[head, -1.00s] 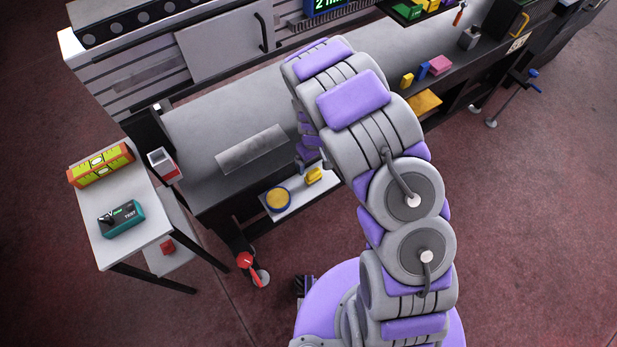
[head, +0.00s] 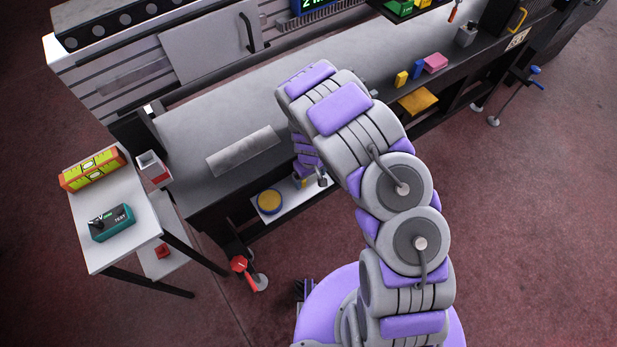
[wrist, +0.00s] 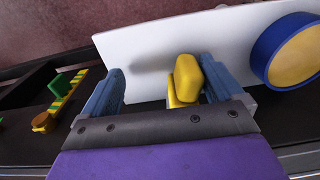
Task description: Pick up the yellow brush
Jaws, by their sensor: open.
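The yellow brush (wrist: 187,78) lies on the white shelf board (wrist: 145,40) below the bench top. In the wrist view it is between my gripper's two blue-grey fingers, close to the right finger; I cannot tell if they touch. My gripper (wrist: 162,67) is open, with a wide gap between the brush and the left finger. In the head view my gripper (head: 312,178) is down at the shelf, and only a small yellow part of the brush (head: 300,182) shows beside it. The rest is hidden by my arm.
A round blue-and-yellow item (wrist: 295,52) lies on the same board, right of the brush in the wrist view. The bench top (head: 190,125) overhangs behind. A red-handled item (head: 240,264) is at the lower left. A side table (head: 85,230) stands left.

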